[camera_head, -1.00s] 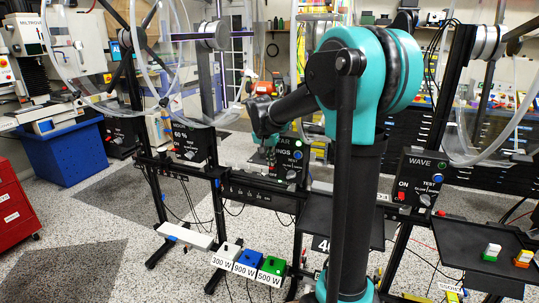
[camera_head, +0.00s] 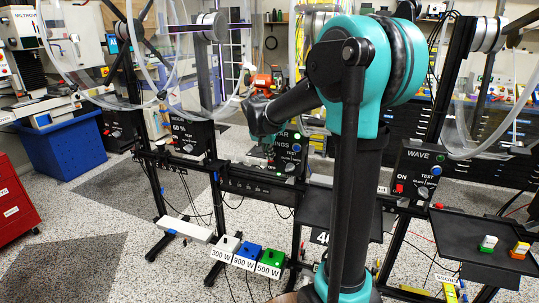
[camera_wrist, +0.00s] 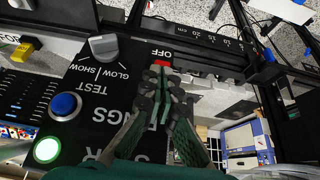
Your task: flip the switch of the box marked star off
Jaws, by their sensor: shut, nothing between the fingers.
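The black box (camera_head: 288,158) with partly covered lettering ending in "AR" and "INGS" stands behind my forearm in the head view. It fills the left middle of the wrist view (camera_wrist: 95,88), upside down. Its red switch (camera_wrist: 161,63) shows beside the word OFF, partly hidden by my fingertips. The box also has a blue button (camera_wrist: 65,106), a grey knob (camera_wrist: 103,46) and a lit green-white lamp (camera_wrist: 47,150). My gripper (camera_wrist: 162,76) is shut and empty, its tips right at the switch; I cannot tell whether they touch. The switch's position is unclear.
A dark rail with a centimetre scale (camera_wrist: 205,37) runs beside the box. The WAVE box (camera_head: 424,172) and a black tray (camera_head: 470,235) stand to the right.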

